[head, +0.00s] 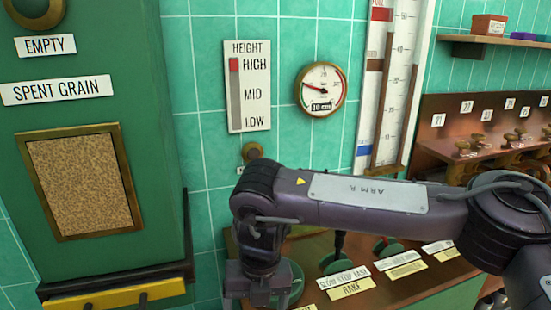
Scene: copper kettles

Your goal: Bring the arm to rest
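My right arm (370,196) comes in from the right edge and reaches left across the picture. It bends down at the wrist in front of the control panel. My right gripper (257,292) points down at the bottom edge, in front of a round green part (291,284) of the panel. Its fingertips run out of the picture, so its opening and anything in it are hidden. My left arm and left gripper are not in view.
A green cabinet (90,215) labelled SPENT GRAIN stands close on the left, with a yellow bar at its foot. The copper panel (425,272) with levers and labels lies under my arm. A gauge (321,90) and height scale (249,86) hang on the tiled wall.

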